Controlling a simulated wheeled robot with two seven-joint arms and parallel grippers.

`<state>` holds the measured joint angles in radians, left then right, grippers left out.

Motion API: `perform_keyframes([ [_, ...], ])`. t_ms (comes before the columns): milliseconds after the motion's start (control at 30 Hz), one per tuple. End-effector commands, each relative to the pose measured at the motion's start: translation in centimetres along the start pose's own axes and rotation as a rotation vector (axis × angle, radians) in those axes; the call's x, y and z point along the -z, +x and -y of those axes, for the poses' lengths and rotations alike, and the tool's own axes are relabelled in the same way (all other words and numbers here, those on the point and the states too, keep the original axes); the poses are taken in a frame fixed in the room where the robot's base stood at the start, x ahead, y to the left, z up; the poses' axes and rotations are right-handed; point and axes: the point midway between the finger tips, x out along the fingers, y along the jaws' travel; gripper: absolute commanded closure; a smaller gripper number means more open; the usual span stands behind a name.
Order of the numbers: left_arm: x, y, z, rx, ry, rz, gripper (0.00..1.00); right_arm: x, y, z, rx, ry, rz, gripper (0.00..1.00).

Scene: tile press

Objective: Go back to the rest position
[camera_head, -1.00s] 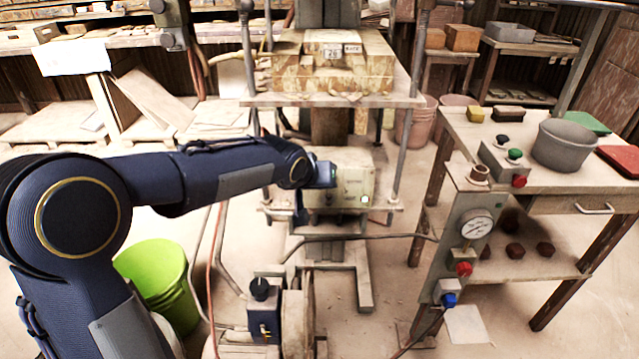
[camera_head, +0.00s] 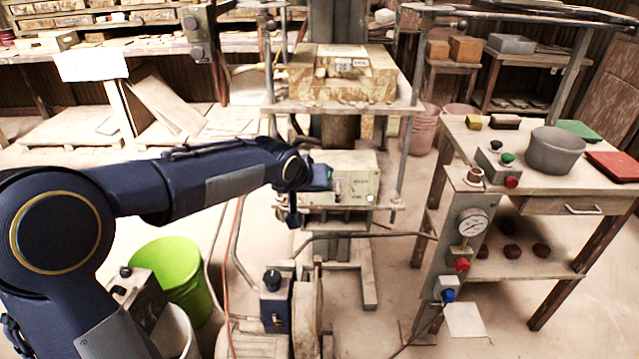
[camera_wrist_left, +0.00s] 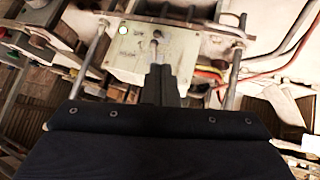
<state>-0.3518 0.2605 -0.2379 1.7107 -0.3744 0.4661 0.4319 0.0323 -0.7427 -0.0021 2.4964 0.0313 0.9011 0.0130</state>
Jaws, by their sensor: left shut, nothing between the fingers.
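My left arm reaches in from the left in the head view. Its gripper (camera_head: 294,216) points down in front of the pale control box (camera_head: 352,187) on the press's lower shelf. In the left wrist view the gripper's fingers (camera_wrist_left: 159,78) are together, with nothing between them. The control box also shows in the left wrist view (camera_wrist_left: 128,60), beyond the fingertips, with a lit green lamp. A gap between fingers and box cannot be judged. My right gripper is in neither view.
The press (camera_head: 340,106) stands behind the box. A bright green bucket (camera_head: 172,268) is below my arm. At the right, a wooden table (camera_head: 560,205) holds a grey bowl (camera_head: 556,150), and a pressure gauge (camera_head: 472,223) stands at its front. Hoses run across the floor.

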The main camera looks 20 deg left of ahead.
Motion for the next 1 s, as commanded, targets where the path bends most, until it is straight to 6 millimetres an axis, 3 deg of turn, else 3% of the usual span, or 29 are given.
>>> perform_keyframes([
  [167, -0.1, -0.5, 0.2, -0.001, -0.005, 0.003, 1.0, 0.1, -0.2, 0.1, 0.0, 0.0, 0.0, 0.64],
  [267, -0.6, -3.0, 1.1, -0.005, -0.027, 0.022, 1.0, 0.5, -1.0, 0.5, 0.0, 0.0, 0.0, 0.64],
  [367, -2.3, -7.6, 2.6, -0.019, -0.06, 0.062, 1.0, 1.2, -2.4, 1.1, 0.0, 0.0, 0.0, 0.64],
  [500, -7.1, -15.3, 4.0, -0.053, -0.097, 0.139, 1.0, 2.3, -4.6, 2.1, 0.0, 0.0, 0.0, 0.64],
  [600, -11.2, -19.9, 4.0, -0.081, -0.103, 0.184, 1.0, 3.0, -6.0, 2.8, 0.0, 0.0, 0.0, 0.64],
  [700, -15.1, -23.2, 3.6, -0.103, -0.099, 0.222, 1.0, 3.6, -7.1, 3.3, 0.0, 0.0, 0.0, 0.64],
  [833, -18.9, -25.4, 2.8, -0.122, -0.091, 0.256, 1.0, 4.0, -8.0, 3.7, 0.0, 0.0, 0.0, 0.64],
  [1000, -21.1, -26.2, 2.4, -0.131, -0.084, 0.275, 1.0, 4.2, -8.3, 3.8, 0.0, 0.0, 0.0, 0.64],
])
